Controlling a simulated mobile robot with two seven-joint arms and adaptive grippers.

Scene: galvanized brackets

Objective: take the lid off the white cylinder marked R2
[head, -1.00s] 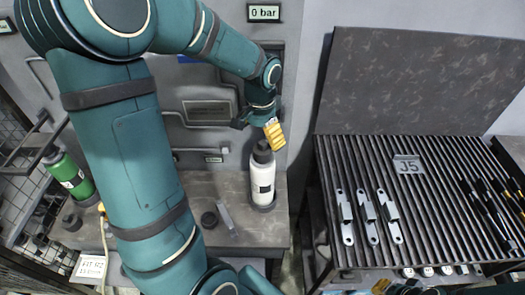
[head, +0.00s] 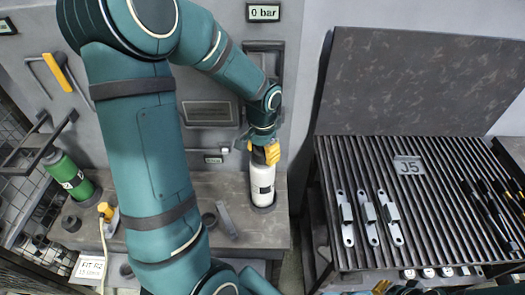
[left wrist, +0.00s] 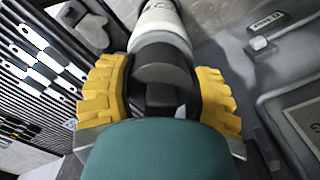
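The white cylinder (head: 262,182) stands upright near the right end of the grey bench; its dark label is too small to read. It also shows at the top of the left wrist view (left wrist: 160,28). Its dark lid (left wrist: 163,72) is on top, mostly hidden by the gripper in the head view. My left gripper (head: 261,151) is at the lid, its yellow fingers apart on either side of it. The fingers are close to the lid's sides; I cannot tell whether they touch. Of my right gripper, only a yellow bit (head: 381,287) shows at the bottom edge.
A sign (head: 91,266) reads "FIT R2". A green cylinder (head: 70,176) stands at the left. A dark ring (head: 209,219) and a grey tool (head: 227,220) lie left of the white cylinder. A slatted rack (head: 365,255) with metal brackets (head: 369,219) stands right.

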